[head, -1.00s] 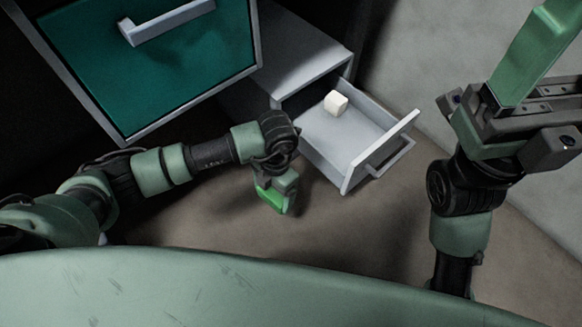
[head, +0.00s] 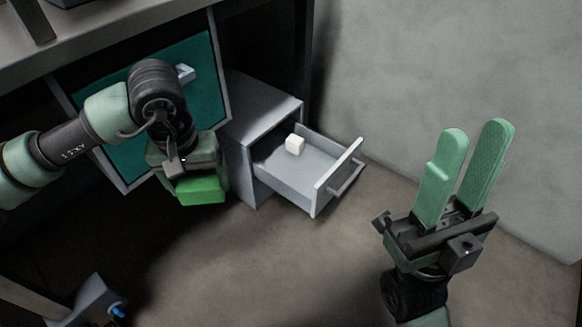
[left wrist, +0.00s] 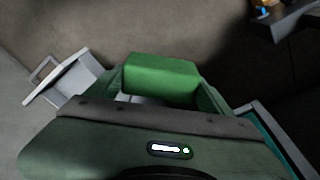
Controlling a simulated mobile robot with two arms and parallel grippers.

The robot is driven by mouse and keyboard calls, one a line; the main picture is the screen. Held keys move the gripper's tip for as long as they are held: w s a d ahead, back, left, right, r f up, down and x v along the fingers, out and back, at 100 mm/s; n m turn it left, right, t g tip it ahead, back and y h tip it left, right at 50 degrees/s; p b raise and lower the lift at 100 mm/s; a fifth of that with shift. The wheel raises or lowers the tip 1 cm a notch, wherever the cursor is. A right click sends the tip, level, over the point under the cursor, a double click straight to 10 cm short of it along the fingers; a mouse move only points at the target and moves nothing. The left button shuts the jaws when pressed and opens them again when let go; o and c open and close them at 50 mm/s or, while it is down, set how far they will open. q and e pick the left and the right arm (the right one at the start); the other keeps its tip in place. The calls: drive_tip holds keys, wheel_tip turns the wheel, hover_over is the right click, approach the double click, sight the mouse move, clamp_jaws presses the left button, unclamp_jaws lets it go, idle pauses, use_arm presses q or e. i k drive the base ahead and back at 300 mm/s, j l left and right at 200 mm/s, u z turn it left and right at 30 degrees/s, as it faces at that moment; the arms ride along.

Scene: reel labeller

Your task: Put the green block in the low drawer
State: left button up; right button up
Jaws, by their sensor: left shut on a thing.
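My left gripper (head: 194,172) is shut on the bright green block (head: 202,191), left of the low drawer. In the left wrist view the green block (left wrist: 162,76) sits between the two fingers. The low drawer (head: 318,190) is pulled open, with a grey handle on its front. The low drawer (left wrist: 76,82) also shows at the left of the left wrist view. My right gripper (head: 472,134) is open and empty, fingers up, right of the drawer.
The grey drawer cabinet (head: 262,105) stands beside a teal panel (head: 203,95) with a light handle, partly hidden by my left arm. A grey wall (head: 430,70) rises at the right. Floor (head: 260,255) in front of the drawer is clear. A grey object (head: 92,300) lies bottom left.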

sight(289, 178)
drive_tip(key=i+l+u, duration=0.25)
drive_tip(key=i+l, duration=0.15)
drive_tip(key=l, duration=0.25)
drive_tip(key=i+l+u, duration=0.1)
drive_tip(key=l, duration=0.2)
drive_tip(key=i+l+u, duration=0.15)
drive_tip(key=l, duration=0.25)
drive_tip(key=i+l+u, duration=0.1)
drive_tip(key=i+l, duration=0.15)
drive_tip(key=l, duration=0.1)
